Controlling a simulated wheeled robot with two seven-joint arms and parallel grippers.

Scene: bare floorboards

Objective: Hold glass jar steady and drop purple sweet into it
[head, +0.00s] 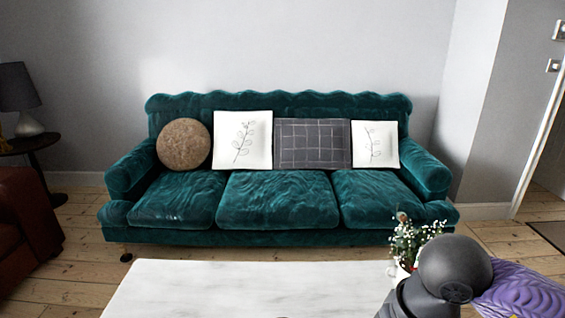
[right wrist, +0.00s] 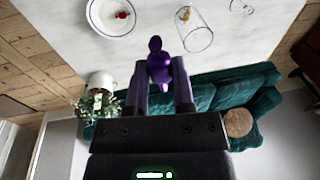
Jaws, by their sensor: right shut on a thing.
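In the right wrist view my right gripper (right wrist: 159,72) is shut on the purple sweet (right wrist: 156,48), a dark, glossy, lobed thing that sticks out past the fingertips. Beyond it, on the white table, is a clear glass jar (right wrist: 209,38) with a small yellow-orange thing (right wrist: 185,13) seen at its far end. The sweet is apart from the jar, to its left in that view. The head view shows neither the jar nor the sweet. My left gripper is in neither view.
The white marble-like table (head: 240,290) also bears a white bowl or plate (right wrist: 92,18) with small red things in it and another clear glass item (right wrist: 243,7). A potted flowering plant (head: 408,238) stands near the right arm. A green sofa (head: 275,200) is behind the table.

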